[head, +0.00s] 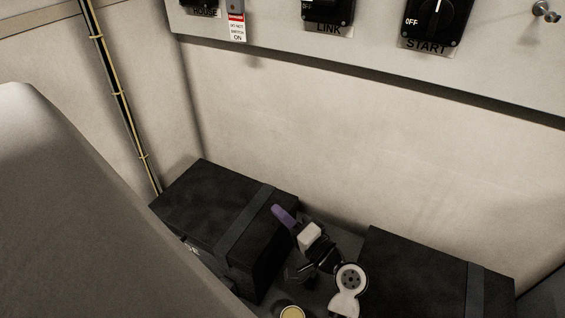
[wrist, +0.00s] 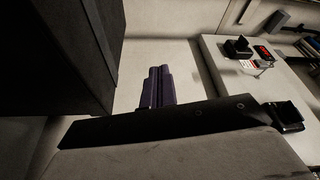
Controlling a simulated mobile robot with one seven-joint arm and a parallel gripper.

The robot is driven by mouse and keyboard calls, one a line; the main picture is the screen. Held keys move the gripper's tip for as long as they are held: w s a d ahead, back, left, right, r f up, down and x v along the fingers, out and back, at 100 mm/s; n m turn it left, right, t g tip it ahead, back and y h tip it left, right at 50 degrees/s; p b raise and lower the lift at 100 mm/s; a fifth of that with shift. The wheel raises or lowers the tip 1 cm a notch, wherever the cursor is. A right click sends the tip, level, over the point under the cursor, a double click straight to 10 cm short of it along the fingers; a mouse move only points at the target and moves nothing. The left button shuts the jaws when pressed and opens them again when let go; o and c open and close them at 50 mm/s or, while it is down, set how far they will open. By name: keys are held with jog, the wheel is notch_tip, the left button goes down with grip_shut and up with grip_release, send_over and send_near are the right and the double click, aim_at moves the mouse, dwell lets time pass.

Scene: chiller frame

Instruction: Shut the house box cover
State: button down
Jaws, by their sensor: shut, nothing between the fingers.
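The house box (head: 190,200) is a black box at the lower left of the head view. A grey strap (head: 245,218) crosses its top, and a partly hidden label on its front ends in "SE". Its dark top looks flat, but I cannot tell whether the cover is fully shut. My gripper (head: 283,213) has purple fingers and is beside the box's right top edge; I cannot tell if they touch. In the wrist view the fingers (wrist: 157,87) are together and empty, with a dark strapped box side (wrist: 65,50) at upper left.
A second black strapped box (head: 420,270) stands to the right. Above is a pale panel with rotary switches, one marked START (head: 437,20), and a red-and-white tag (head: 236,27). A cable (head: 118,95) runs down the left wall. The wall between is bare.

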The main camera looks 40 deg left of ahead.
jog(key=s+d+f+b, duration=0.1)
jog(key=d+b, duration=0.1)
jog(key=d, duration=1.1)
jog(key=shift+s+d+f, duration=0.15)
jog(key=shift+d, duration=0.25)
